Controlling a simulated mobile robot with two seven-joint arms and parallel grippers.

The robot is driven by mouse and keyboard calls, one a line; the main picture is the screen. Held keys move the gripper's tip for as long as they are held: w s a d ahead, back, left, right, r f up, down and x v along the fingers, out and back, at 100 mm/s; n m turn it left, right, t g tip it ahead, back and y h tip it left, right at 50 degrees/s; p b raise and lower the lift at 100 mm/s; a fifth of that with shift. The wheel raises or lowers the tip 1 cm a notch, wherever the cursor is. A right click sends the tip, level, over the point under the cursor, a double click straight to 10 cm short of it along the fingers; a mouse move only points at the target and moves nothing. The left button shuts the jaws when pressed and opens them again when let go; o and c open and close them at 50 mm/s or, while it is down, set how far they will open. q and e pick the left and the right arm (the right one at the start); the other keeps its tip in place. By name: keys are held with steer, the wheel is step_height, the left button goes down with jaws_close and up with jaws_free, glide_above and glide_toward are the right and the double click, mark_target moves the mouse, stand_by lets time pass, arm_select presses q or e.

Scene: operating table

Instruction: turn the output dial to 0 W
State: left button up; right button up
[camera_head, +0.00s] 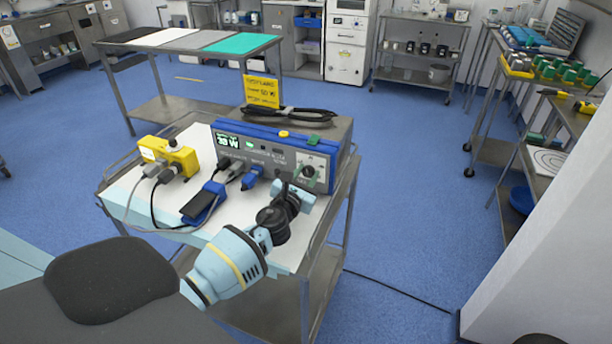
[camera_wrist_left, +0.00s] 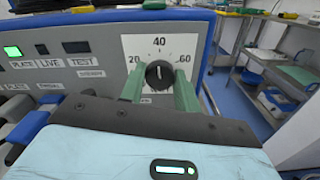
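The output dial (camera_wrist_left: 159,75) is a round black knob on a white scale plate marked 20, 40 and 60, at the right end of the blue-and-grey generator (camera_head: 262,150). My left gripper (camera_head: 303,181) is at this end of the front panel. In the left wrist view its two green fingers (camera_wrist_left: 160,92) stand on either side of the dial, with narrow gaps showing. The knob's pointer setting is too small to read surely. The generator's green display (camera_head: 228,140) shows a number in W, perhaps 20 or 30. My right gripper is not in view.
The generator stands on a metal cart (camera_head: 290,250) with plugged cables, a yellow box (camera_head: 168,156) and a blue-and-black pedal (camera_head: 203,202) to the left. Blue floor lies open to the right.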

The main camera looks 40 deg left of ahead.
arm_select(q)
steer(key=shift+c, duration=1.3)
